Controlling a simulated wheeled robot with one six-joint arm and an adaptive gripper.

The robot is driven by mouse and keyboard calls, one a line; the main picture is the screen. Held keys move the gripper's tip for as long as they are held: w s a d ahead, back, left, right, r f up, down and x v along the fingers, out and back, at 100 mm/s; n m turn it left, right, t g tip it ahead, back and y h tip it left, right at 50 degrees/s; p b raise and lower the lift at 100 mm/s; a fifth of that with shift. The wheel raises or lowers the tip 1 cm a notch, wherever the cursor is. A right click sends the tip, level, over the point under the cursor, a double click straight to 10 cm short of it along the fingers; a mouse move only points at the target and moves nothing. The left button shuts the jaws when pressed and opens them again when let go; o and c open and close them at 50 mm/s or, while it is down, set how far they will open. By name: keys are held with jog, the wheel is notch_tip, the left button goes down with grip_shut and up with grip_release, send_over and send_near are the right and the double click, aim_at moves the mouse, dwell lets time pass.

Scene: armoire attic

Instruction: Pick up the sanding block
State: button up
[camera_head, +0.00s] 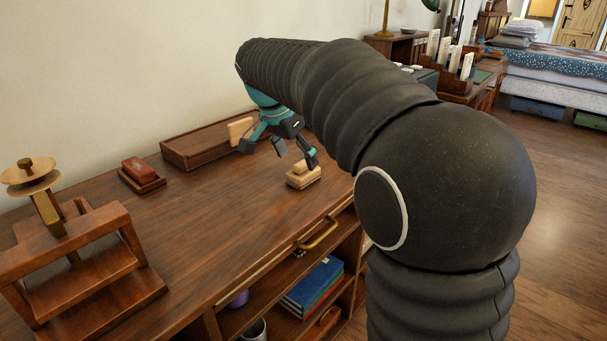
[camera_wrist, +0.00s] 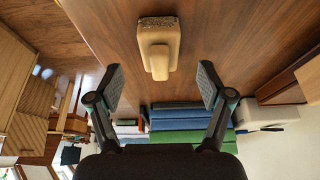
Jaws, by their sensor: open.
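The sanding block (camera_head: 304,175) is a pale wooden block with a raised grip, lying on the brown wooden desktop near its front edge. It also shows in the wrist view (camera_wrist: 159,45), at the top middle, ahead of and between my fingers. My gripper (camera_head: 279,148) is open and empty, above the desktop, just behind and to the left of the block in the head view. In the wrist view my two fingers (camera_wrist: 160,88) are spread wide, with the block apart from both.
A long wooden box (camera_head: 200,148) with a light wooden piece (camera_head: 240,128) stands by the wall. A red block on a small tray (camera_head: 141,174) and a wooden stand (camera_head: 75,250) are at left. The desktop's middle is clear.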

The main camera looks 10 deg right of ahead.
aim_at(304, 162)
jog(key=x, duration=0.4)
jog(key=shift+w+d+f, duration=0.2)
jog(key=shift+w+d, duration=0.1)
jog(key=shift+d, duration=0.15)
jog(key=c, duration=1.4)
jog(key=shift+r, duration=0.15)
jog(key=shift+r, duration=0.6)
notch_tip(304, 162, up, 3)
jog(key=shift+r, duration=0.1)
jog(key=s+d+r, duration=0.1)
jog(key=d+r, duration=0.1)
jog(key=d, duration=0.1)
jog(key=d+r, duration=0.2)
jog(key=d, duration=0.2)
jog(key=s+d+r, duration=0.1)
jog(key=d+r, duration=0.1)
jog(key=d, duration=0.2)
jog(key=shift+s+d+r, duration=0.2)
jog(key=shift+s, duration=0.1)
